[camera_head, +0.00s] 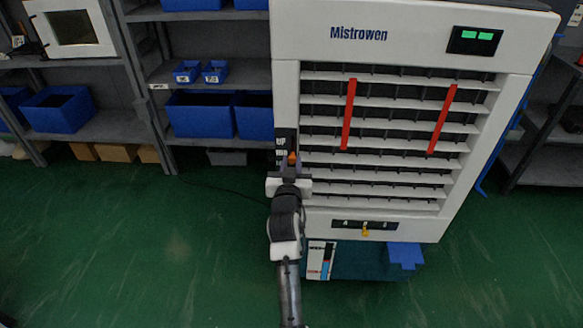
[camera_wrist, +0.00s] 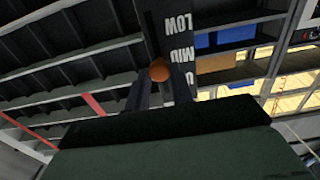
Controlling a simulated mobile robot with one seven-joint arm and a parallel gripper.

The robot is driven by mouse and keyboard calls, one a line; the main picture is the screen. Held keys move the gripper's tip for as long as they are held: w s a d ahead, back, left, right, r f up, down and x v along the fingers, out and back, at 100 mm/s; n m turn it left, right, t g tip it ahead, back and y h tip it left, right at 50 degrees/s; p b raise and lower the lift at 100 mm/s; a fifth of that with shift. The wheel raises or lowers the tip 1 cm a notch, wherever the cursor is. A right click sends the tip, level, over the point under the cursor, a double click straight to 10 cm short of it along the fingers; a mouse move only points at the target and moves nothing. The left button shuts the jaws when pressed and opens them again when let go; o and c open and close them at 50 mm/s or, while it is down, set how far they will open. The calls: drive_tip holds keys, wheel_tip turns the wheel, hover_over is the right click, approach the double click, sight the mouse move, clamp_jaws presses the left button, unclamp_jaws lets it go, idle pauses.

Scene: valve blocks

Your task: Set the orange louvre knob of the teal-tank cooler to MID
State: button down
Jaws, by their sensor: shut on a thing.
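The white cooler (camera_head: 400,200) has a teal tank (camera_head: 345,262) at its base. Its orange louvre knob (camera_head: 292,158) is on the left edge of the front, beside a dark label strip (camera_head: 280,137) with UP above MID. In the wrist view the knob (camera_wrist: 159,71) sits between the two fingers of my gripper (camera_wrist: 159,88), which is shut on it. There the strip reads upside down, with LOW, MID and a partly hidden UP. The knob appears near MID, toward the UP side; its exact setting is hard to tell.
Slatted louvres (camera_head: 375,170) with two red strips fill the cooler's front. A yellow knob (camera_head: 365,232) is on a lower panel. Shelves with blue bins (camera_head: 200,113) stand behind at left. Green floor (camera_head: 130,240) is clear at front left.

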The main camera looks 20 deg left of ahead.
drive_tip(key=c, duration=1.2)
unclamp_jaws()
drive_tip(key=shift+s+f, duration=0.1)
drive_tip(key=shift+s+d, duration=0.15)
drive_tip(key=shift+s, duration=0.2)
drive_tip(key=b+v, duration=0.3)
drive_tip(key=v, duration=1)
drive_tip(key=shift+b, duration=0.35)
